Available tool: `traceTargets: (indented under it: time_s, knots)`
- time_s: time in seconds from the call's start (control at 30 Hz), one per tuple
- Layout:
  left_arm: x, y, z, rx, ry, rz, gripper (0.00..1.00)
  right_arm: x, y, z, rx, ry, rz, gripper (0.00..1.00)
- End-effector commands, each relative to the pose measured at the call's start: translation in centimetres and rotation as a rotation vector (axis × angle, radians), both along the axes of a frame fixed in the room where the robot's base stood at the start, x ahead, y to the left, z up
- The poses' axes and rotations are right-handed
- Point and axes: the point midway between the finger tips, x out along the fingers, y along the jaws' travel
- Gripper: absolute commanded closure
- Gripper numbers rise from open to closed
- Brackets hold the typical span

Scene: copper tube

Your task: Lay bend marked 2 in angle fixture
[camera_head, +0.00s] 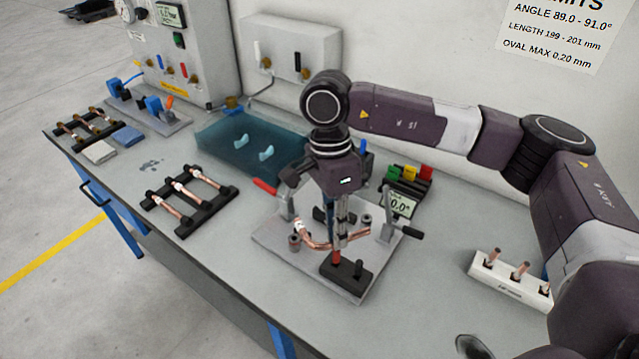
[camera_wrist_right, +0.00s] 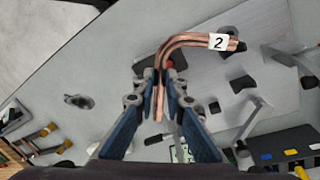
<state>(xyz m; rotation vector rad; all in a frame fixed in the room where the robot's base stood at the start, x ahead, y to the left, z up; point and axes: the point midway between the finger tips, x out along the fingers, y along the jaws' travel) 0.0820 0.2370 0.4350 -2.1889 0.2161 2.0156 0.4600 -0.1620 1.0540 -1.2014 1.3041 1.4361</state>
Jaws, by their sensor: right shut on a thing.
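The copper bend marked 2 (camera_wrist_right: 192,40) is held in my right gripper (camera_wrist_right: 165,85), whose fingers close on one leg in the wrist view. Its other leg carries the white "2" label and points right. In the head view the bend (camera_head: 313,243) is over the angle fixture (camera_head: 275,245), a grey plate with posts, a red-handled clamp, a black-handled clamp and a digital readout. My right gripper (camera_head: 342,238) points down there and hides part of the bend. I cannot tell whether the bend touches the fixture. My left gripper is not in view.
A black rack (camera_head: 160,200) with copper tubes stands left of the fixture, with another rack (camera_head: 75,130) farther left. A blue tray (camera_head: 215,137) lies behind. A white holder (camera_head: 492,272) with upright copper pieces stands at right. Green, yellow and red blocks (camera_head: 408,172) sit behind the readout.

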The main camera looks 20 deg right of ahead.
Motion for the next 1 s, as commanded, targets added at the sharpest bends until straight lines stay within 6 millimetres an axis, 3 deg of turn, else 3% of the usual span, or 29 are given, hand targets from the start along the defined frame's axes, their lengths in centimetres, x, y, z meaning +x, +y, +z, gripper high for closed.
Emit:
traceTargets:
  time_s: [0.1,0.23,0.57,1.0]
  knots:
    - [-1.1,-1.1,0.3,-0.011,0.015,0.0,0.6,1.7,0.3,0.1,0.002,0.003,-0.303,1.0]
    - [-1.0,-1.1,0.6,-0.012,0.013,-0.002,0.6,3.4,0.5,0.1,0.002,0.003,-0.623,1.0]
    - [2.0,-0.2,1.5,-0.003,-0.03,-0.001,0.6,7.4,0.5,0.0,0.003,0.003,-1.378,1.0]
    - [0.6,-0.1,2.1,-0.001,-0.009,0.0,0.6,11.9,-0.4,-0.6,0.005,0.003,-2.268,1.0]
